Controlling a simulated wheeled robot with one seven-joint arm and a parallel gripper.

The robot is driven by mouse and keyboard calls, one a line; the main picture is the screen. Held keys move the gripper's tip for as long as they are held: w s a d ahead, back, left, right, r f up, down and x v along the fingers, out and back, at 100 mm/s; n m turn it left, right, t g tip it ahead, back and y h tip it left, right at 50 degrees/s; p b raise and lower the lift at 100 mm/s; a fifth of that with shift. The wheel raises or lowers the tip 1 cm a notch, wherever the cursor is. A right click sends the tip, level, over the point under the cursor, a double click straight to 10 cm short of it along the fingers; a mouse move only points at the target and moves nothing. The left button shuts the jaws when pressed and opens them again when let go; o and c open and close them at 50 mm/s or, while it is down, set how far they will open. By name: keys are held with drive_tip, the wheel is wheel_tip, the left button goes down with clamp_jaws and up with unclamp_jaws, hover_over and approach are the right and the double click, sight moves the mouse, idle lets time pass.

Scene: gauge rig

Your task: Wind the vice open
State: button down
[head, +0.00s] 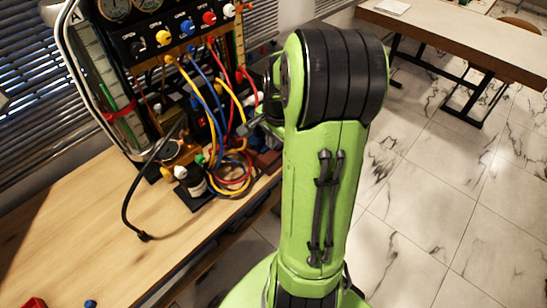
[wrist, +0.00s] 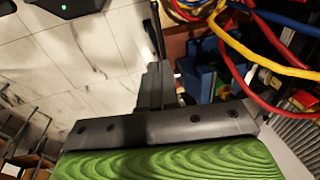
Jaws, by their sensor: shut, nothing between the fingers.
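A blue block-like body, which looks like the vice (wrist: 197,78), sits just right of my fingers in the wrist view. Hoses partly cover it. A thin dark bar (wrist: 157,30) stands beyond my fingertips, close to the vice; I cannot tell if it is the vice's handle. My gripper (wrist: 153,78) is shut and empty, beside the blue body; I cannot tell if they touch. In the head view my green arm hides most of the gripper and the vice area at the bench's right end.
A gauge panel (head: 150,40) with coloured knobs stands at the back of the wooden bench (head: 75,235). Red, yellow and blue hoses (head: 215,110) loop down from it close to my gripper. The bench front left is mostly clear.

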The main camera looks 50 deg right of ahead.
sight(268, 167)
drive_tip(key=b+x, duration=0.2)
drive_tip(key=x, duration=1.2)
drive_tip(key=shift+r, duration=0.1)
